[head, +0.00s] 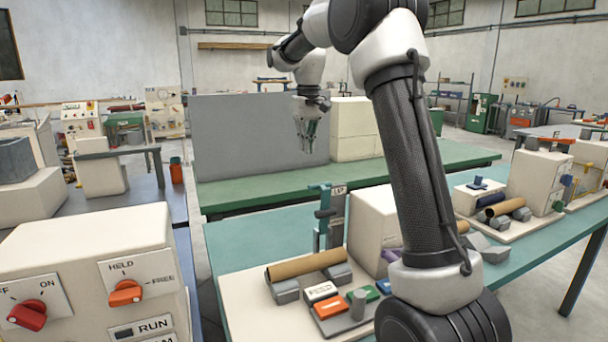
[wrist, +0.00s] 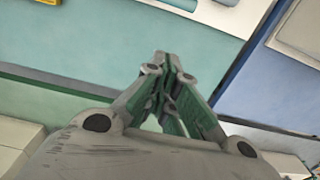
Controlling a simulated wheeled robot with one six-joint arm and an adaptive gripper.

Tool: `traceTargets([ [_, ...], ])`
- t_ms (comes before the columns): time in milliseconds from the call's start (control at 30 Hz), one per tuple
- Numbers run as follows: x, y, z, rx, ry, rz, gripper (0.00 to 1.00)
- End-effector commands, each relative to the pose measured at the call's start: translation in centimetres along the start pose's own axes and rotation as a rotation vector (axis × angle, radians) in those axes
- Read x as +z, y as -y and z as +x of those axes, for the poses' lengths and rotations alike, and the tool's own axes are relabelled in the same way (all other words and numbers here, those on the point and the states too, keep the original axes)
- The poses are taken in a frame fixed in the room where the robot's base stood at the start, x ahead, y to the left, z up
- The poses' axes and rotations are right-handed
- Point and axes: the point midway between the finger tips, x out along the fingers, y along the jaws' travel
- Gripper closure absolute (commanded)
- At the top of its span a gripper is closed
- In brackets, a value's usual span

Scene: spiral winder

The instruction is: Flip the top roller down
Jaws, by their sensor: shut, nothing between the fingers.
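My gripper (head: 307,150) hangs in the air, pointing down, in front of a grey panel in the head view. Its fingers are shut and empty; in the wrist view the fingertips (wrist: 165,58) meet. On the teal bench below stands a winder with an upright teal-and-dark bracket (head: 323,214) beside an UP plate (head: 338,191). This seems to carry the top roller, but the roller is too small to tell clearly. A brown tube (head: 304,265) lies on grey supports in front of the bracket. My gripper is well above and behind the bracket, touching nothing.
Buttons, including a white one (head: 321,291) and an orange one (head: 331,307), sit before the tube. A cream box (head: 372,225) stands right of the bracket, partly behind my arm. A control box (head: 95,275) with red and orange knobs is at the left. The green bench (head: 262,190) has clear room.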

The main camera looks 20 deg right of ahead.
Motion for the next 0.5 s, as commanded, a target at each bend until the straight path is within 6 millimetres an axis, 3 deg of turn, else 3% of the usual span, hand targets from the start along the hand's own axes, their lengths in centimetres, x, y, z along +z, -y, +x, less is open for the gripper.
traceTargets([
  [300, 0.1, 0.0, 0.1, 0.000, 0.000, 0.000, 1.00],
  [500, 0.1, 0.0, 2.2, 0.000, 0.003, 0.000, 1.00],
])
